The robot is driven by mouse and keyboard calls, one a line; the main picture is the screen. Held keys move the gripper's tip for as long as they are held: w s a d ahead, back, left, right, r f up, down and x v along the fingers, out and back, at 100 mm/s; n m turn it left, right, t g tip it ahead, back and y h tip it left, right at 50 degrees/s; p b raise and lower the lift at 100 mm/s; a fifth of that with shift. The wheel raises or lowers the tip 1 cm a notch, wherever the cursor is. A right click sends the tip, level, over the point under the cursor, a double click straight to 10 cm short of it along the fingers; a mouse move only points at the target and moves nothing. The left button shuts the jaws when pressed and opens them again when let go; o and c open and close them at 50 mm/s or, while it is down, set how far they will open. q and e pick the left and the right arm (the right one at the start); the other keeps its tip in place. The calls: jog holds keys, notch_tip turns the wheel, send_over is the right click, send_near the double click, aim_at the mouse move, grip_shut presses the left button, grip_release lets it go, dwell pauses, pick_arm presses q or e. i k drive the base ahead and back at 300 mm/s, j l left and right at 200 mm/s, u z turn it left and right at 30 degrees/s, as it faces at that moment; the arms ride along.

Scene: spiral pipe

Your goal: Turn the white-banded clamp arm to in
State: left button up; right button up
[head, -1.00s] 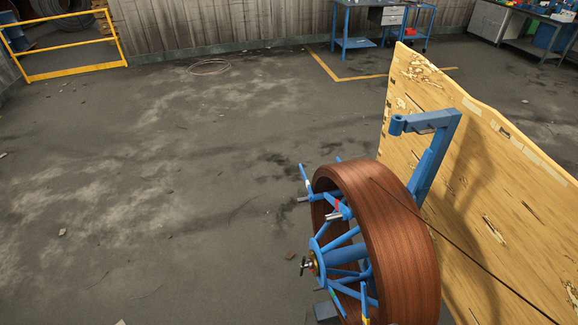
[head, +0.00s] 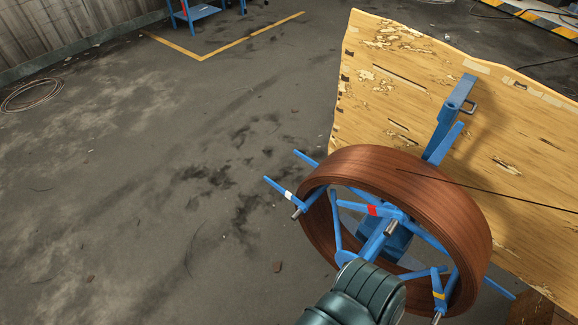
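The white-banded clamp arm (head: 280,189) is a blue bar at the left side of the reel. Its white band (head: 289,195) is close to a short metal pin. The bar points up and left, its free end reaching out past the coil. The reel carries a brown coil (head: 430,192) on blue spokes. A red-banded arm (head: 374,210) is near the top middle and a yellow-banded one (head: 440,295) at the lower right. A dark arm link of mine covers the reel's lower left front. No gripper fingers show, and nothing is seen touching the white-banded arm.
A tan worn panel (head: 470,110) stands behind the reel, with a blue bracket (head: 450,110) before it. A thin dark line (head: 500,188) runs from the coil to the right.

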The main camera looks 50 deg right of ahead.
aim_at(287, 194)
jog(key=i+l+z, duration=0.1)
jog(key=i+z, duration=0.15)
jog(key=i, duration=0.5)
jog(key=i+z, duration=0.2)
jog(key=i, duration=0.5)
jog(key=i+j+z, duration=0.25)
jog(key=i, duration=0.5)
jog(key=i+z, duration=0.4)
jog(key=i+j+z, duration=0.2)
jog(key=i+z, duration=0.25)
jog(key=i, duration=0.15)
jog(key=i+j+z, duration=0.4)
jog(key=i+l, duration=0.05)
jog(key=i, duration=0.05)
